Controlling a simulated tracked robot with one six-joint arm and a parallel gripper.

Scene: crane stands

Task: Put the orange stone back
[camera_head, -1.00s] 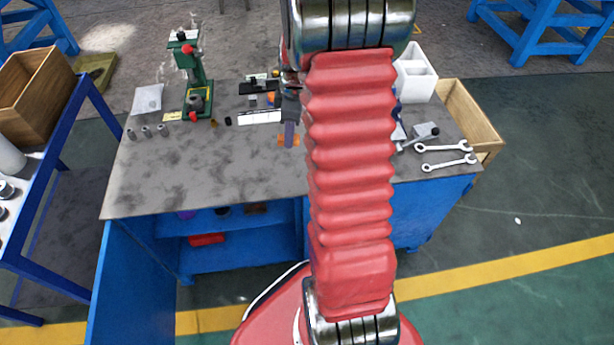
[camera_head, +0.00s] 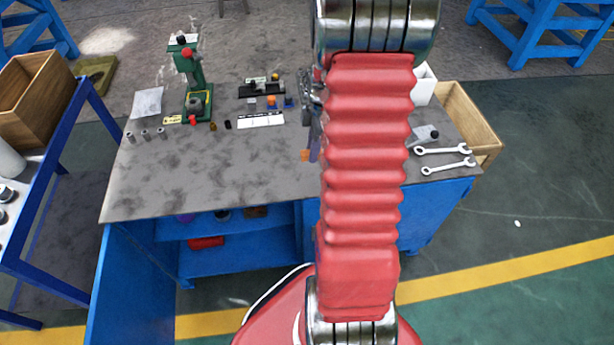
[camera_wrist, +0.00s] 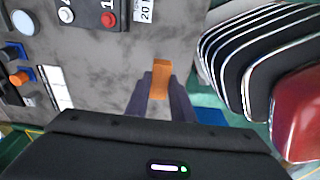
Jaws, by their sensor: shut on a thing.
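The orange stone (camera_wrist: 160,78) is a small upright-looking block between the two dark fingers of my gripper (camera_wrist: 162,90) in the wrist view. My gripper is shut on it. In the head view the stone (camera_head: 305,155) shows as a small orange patch beside the fingers (camera_head: 314,148), over the front middle of the grey bench top (camera_head: 220,180). My arm hides part of the gripper there. I cannot tell its height above the bench. A dark fixture (camera_head: 262,88) stands at the back of the bench, with small grey, orange and blue pieces in front of it.
A white marked strip (camera_head: 260,120) lies before the fixture. A green press (camera_head: 195,90) stands at the back left. Two wrenches (camera_head: 445,158) lie at the right, near a white bin (camera_head: 422,85). The left front of the bench is clear.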

